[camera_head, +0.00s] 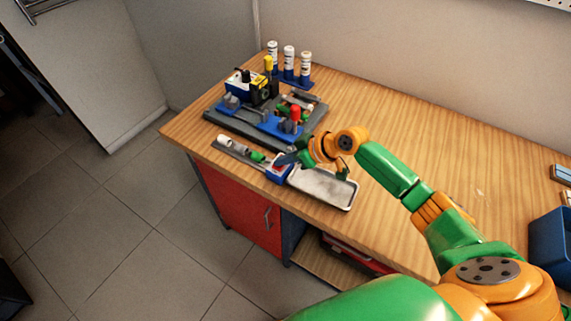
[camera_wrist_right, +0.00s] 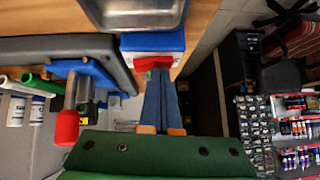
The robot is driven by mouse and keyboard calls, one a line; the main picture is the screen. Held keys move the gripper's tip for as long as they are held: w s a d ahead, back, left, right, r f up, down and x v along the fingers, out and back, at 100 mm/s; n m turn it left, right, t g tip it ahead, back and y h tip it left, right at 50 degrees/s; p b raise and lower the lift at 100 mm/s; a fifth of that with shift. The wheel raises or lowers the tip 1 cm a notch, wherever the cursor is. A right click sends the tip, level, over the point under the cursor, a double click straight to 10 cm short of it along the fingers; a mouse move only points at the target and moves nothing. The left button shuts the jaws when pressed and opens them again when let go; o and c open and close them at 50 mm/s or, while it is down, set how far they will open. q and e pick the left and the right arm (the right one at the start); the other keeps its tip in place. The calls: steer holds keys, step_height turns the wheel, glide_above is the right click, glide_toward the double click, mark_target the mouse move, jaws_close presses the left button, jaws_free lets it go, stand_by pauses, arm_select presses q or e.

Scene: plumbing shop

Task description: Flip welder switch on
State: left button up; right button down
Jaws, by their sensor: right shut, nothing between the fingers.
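A small blue-and-white box (camera_head: 279,172) with a red switch sits near the table's front edge, beside a metal tray. In the wrist view, the box (camera_wrist_right: 150,42) is at top centre and its red switch (camera_wrist_right: 152,63) faces my fingers. I cannot tell which unit is the welder. My right gripper (camera_head: 287,160) is shut and empty, its fingers close to the box. In the wrist view, the right gripper's fingertips (camera_wrist_right: 160,74) are just below the red switch. I cannot tell whether they touch it. My left gripper is out of view.
A grey base plate (camera_head: 222,117) carries blue clamps, a yellow-and-black unit (camera_head: 250,86) and a red-knobbed lever (camera_head: 296,113). White bottles (camera_head: 289,57) stand behind. The tray (camera_head: 322,187) lies right of the box. Bare wooden tabletop (camera_head: 430,135) extends rightward to a blue bin (camera_head: 552,238).

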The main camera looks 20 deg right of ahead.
mark_target(285, 167)
steer(key=shift+s+r+p, duration=0.25)
steer(key=shift+s+p, duration=0.05)
steer(key=shift+s, duration=0.35)
steer(key=shift+w+d+f, duration=0.15)
steer(key=shift+w+d, duration=0.05)
steer(key=shift+w, duration=0.4)
steer(key=shift+w+d+b, duration=0.3)
steer(key=shift+b, duration=0.2)
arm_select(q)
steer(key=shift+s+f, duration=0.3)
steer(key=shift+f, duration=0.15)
arm_select(e)
steer(key=shift+s+r, duration=0.15)
steer(key=shift+r, duration=0.15)
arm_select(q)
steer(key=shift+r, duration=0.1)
arm_select(e)
steer(key=shift+r, duration=0.1)
